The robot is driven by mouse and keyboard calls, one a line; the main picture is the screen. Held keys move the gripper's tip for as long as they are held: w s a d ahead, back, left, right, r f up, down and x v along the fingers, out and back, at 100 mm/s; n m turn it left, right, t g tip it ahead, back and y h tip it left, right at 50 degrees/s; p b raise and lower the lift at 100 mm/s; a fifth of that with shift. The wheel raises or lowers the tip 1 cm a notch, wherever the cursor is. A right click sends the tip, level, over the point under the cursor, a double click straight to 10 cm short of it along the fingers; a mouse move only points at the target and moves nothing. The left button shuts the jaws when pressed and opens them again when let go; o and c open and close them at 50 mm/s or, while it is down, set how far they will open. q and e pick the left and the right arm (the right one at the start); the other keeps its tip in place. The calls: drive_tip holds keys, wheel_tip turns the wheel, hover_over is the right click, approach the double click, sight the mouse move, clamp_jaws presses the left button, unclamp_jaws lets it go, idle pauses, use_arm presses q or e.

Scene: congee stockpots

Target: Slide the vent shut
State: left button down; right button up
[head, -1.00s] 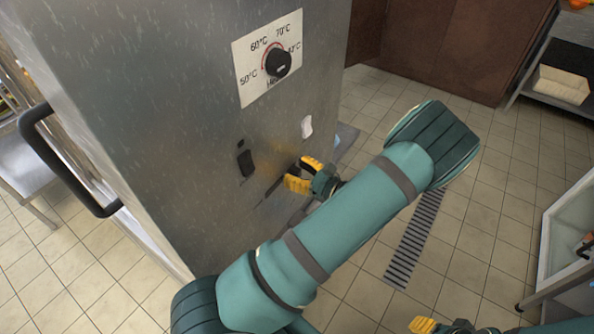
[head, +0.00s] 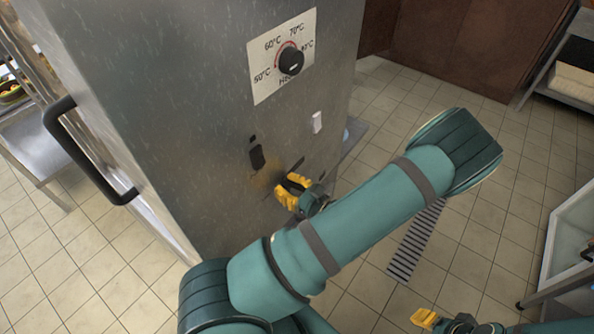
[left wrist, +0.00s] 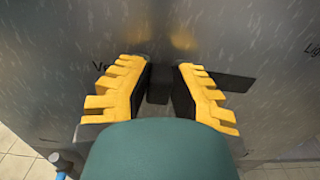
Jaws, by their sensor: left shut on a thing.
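The vent slider is a small dark knob (left wrist: 158,86) on the steel cabinet front, with a dark slot (left wrist: 233,82) running to its right in the left wrist view. A partly covered label beginning "Ve" is to its left. My left gripper (left wrist: 163,80) has yellow-padded fingers on both sides of the knob and is shut on it. In the head view, my left gripper (head: 291,190) is against the cabinet's lower front, and its fingers hide the knob. My right gripper (head: 442,322) shows only partly at the bottom edge; its jaw state is unclear.
The steel cabinet (head: 190,90) carries a temperature dial (head: 291,62), a black switch (head: 257,157) and a white switch (head: 317,122) above the gripper. A black door handle (head: 80,155) sticks out at left. Tiled floor with a drain grate (head: 415,245) lies to the right.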

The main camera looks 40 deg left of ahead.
use_arm(q)
drive_tip(key=shift+s, duration=0.25)
drive_tip(key=c, duration=0.8)
unclamp_jaws()
drive_tip(key=shift+s+a, duration=0.1)
drive_tip(key=shift+w+d, duration=0.2)
drive_tip(key=shift+d, duration=0.25)
drive_tip(key=d, duration=0.7)
drive_tip(key=w+d, duration=0.1)
drive_tip(key=d, duration=0.3)
drive_tip(key=shift+f, duration=0.1)
